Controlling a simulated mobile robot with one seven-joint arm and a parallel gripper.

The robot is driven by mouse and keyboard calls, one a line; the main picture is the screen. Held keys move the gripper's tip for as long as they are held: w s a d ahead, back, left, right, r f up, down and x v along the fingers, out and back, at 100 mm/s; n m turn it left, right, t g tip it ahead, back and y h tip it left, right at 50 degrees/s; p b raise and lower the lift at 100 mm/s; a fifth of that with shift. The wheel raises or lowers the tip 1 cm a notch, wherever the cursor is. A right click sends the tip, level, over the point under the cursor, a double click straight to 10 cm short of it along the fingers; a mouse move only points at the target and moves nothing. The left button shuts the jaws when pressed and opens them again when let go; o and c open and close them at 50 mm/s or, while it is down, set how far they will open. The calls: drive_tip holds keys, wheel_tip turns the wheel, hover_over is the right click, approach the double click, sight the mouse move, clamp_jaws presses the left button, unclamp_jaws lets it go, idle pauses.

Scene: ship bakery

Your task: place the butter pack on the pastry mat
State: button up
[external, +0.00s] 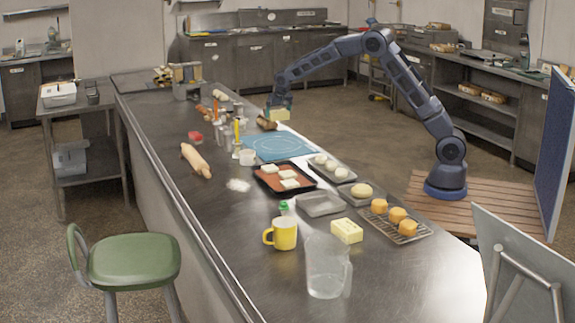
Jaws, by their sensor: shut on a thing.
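My gripper (280,104) is at the far end of my arm, pointing down above the counter's right edge, behind the pastry mat. The blue pastry mat (273,147) lies flat on the counter, nearer the camera than the held pack. The mat's visible surface is bare. A second pale yellow block (346,231) sits on the counter near the front. The fingertips are too small to see clearly.
A black-rimmed tray with pale pieces (284,179) stands just in front of the mat. A dough tray (331,170) is to its right. A yellow candle-like stick (237,132), small containers and a brown loaf (266,123) stand around the mat's left and back.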

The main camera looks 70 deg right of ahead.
drive_tip(key=shift+f, duration=4.75)
drive_tip(key=shift+f, duration=0.15)
drive_tip(key=o, duration=0.9)
drive_tip(key=shift+c, duration=0.2)
